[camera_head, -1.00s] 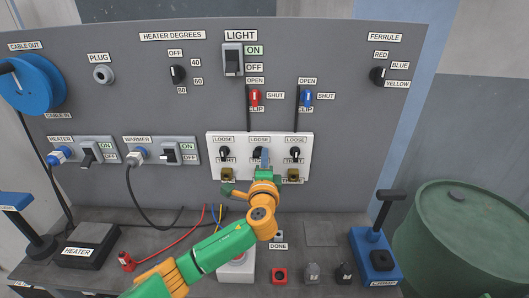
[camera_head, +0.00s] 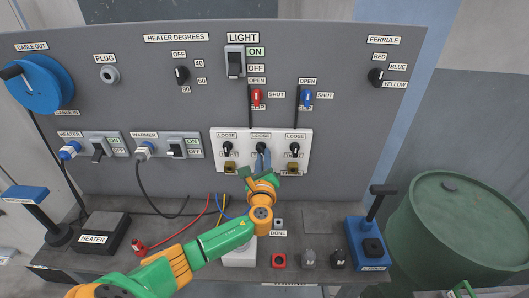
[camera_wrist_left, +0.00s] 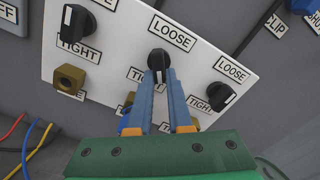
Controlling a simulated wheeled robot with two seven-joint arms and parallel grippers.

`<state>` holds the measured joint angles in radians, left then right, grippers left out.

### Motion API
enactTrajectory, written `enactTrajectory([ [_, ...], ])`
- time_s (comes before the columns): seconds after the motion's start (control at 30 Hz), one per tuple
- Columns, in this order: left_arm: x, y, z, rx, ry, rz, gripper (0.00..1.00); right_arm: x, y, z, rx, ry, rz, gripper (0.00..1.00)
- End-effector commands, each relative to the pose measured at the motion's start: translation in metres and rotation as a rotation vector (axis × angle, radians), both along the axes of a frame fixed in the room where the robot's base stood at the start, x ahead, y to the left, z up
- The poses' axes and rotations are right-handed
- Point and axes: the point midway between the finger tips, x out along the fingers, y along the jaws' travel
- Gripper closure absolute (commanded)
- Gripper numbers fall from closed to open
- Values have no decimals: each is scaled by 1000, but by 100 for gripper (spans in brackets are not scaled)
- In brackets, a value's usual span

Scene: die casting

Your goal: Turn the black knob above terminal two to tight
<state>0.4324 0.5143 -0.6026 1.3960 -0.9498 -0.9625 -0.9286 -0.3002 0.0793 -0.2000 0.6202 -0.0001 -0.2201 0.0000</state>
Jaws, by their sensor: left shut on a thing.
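The black knob (camera_head: 261,147) in the middle of the white panel (camera_head: 304,140) sits between a LOOSE label above and a label below that my fingers partly cover. It also shows in the left wrist view (camera_wrist_left: 159,57), with its white mark toward LOOSE. My left gripper (camera_head: 262,158) reaches it from below. In the left wrist view its blue fingers (camera_wrist_left: 163,75) come together at the knob's lower part and are shut on it. A brass terminal (camera_wrist_left: 129,101) below is mostly hidden behind the fingers. My right gripper is not in view.
Similar black knobs stand left (camera_head: 228,149) and right (camera_head: 295,149), close beside the fingers, with brass terminals (camera_head: 230,167) below. Red (camera_head: 257,97) and blue (camera_head: 306,97) clip handles are above. Coloured wires hang at lower left. A green barrel (camera_head: 460,225) stands at right.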

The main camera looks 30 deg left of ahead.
Motion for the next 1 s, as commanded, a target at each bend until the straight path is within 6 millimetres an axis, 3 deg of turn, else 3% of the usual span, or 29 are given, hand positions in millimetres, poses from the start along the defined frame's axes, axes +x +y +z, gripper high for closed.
enactTrajectory([
  [0.03, 0, 2, 7, 37, 14, 2, 100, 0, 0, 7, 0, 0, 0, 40],
  [0.5, -2, 5, 5, 323, 185, 4, 100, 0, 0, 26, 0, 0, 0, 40],
  [1.0, -2, 7, 3, 413, 240, 5, 100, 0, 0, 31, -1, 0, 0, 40],
])
